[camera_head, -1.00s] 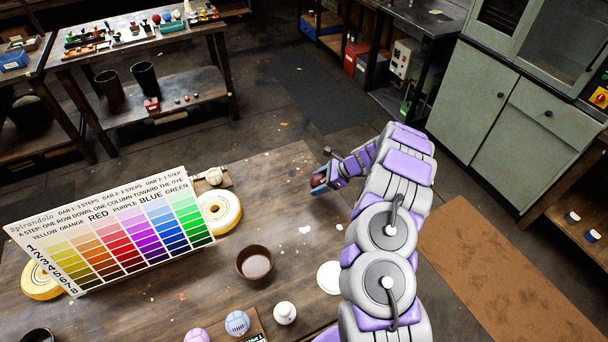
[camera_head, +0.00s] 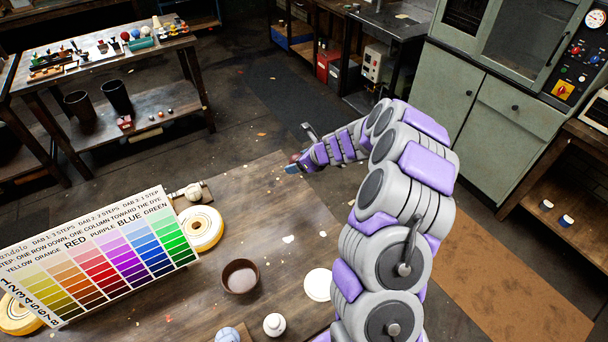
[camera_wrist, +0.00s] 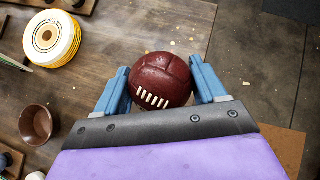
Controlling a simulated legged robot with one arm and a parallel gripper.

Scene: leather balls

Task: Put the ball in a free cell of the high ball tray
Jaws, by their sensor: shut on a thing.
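A dark red leather ball (camera_wrist: 160,78) with white lacing sits between the blue fingers of my gripper (camera_wrist: 161,84) in the wrist view. The fingers are shut on it from both sides. In the head view my gripper (camera_head: 293,165) is above the far right part of the near bench, and the ball is mostly hidden. I cannot clearly make out the high ball tray. The far table (camera_head: 100,58) at the upper left carries small coloured balls and a teal tray (camera_head: 142,44); whether any of this is that tray I cannot tell.
The near bench (camera_head: 250,225) bears a colour chart (camera_head: 110,250), a yellow-white roll (camera_head: 199,228), a brown bowl (camera_head: 240,277), a white disc (camera_head: 318,285) and a pale blue ball (camera_head: 228,335). Dark floor (camera_head: 245,125) lies open between bench and far table. Green cabinets (camera_head: 480,120) stand right.

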